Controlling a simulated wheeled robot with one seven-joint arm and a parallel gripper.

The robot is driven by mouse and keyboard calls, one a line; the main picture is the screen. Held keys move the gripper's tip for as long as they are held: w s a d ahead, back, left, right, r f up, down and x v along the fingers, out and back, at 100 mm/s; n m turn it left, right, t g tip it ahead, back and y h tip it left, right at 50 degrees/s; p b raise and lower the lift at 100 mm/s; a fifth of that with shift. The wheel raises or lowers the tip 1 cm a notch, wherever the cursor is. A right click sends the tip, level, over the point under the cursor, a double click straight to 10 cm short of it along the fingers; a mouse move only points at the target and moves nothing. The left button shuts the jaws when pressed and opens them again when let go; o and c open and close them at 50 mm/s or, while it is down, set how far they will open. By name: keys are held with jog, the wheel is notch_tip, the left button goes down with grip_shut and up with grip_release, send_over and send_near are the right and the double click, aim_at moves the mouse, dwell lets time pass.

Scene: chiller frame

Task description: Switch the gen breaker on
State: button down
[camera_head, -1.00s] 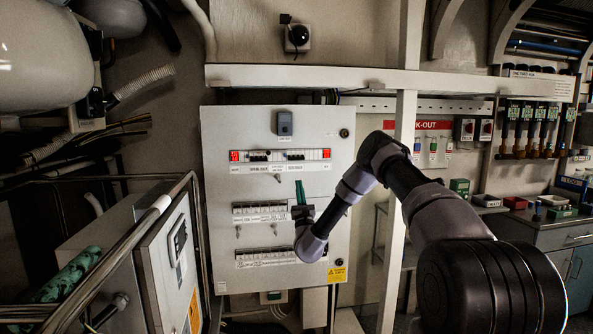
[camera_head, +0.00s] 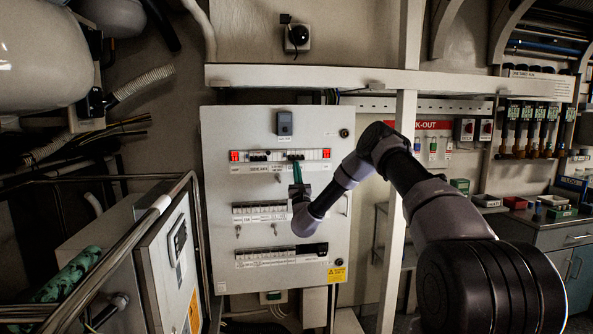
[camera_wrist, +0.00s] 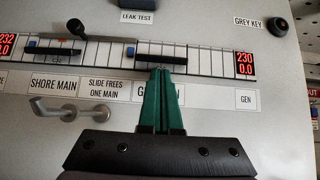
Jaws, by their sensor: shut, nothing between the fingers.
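The breaker panel (camera_head: 222,190) is a grey upright board with a top row of breakers between two red displays. In the wrist view, the breaker (camera_wrist: 178,56) in the right half of that row has a dark bar and a small blue piece at its left end. The label below it begins with "G" (camera_wrist: 140,90) and is partly hidden by my fingers. My gripper (camera_wrist: 161,70) has green fingers, shut and empty, with tips at the lower edge of this breaker. Contact is unclear. It also shows in the head view (camera_head: 296,166).
A left breaker (camera_wrist: 54,50) sits above the "SHORE MAIN" label (camera_wrist: 54,84), with a dark knob (camera_wrist: 77,28) nearby. A metal latch (camera_wrist: 70,110) sticks out below. The right display (camera_wrist: 244,65) reads 230 and 0.0. Lower breaker rows (camera_head: 262,207) lie beneath.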

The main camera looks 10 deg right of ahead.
jog(key=shift+s+r+g, duration=0.25)
jog(key=shift+s+g, duration=0.1)
jog(key=shift+g, duration=0.45)
jog(key=shift+s+r, duration=0.2)
jog(key=shift+r, duration=0.05)
jog(key=shift+s+r, duration=0.3)
jog(key=shift+r, duration=0.2)
jog(key=shift+s+r, duration=0.3)
jog(key=shift+r, duration=0.2)
jog(key=shift+s, duration=0.1)
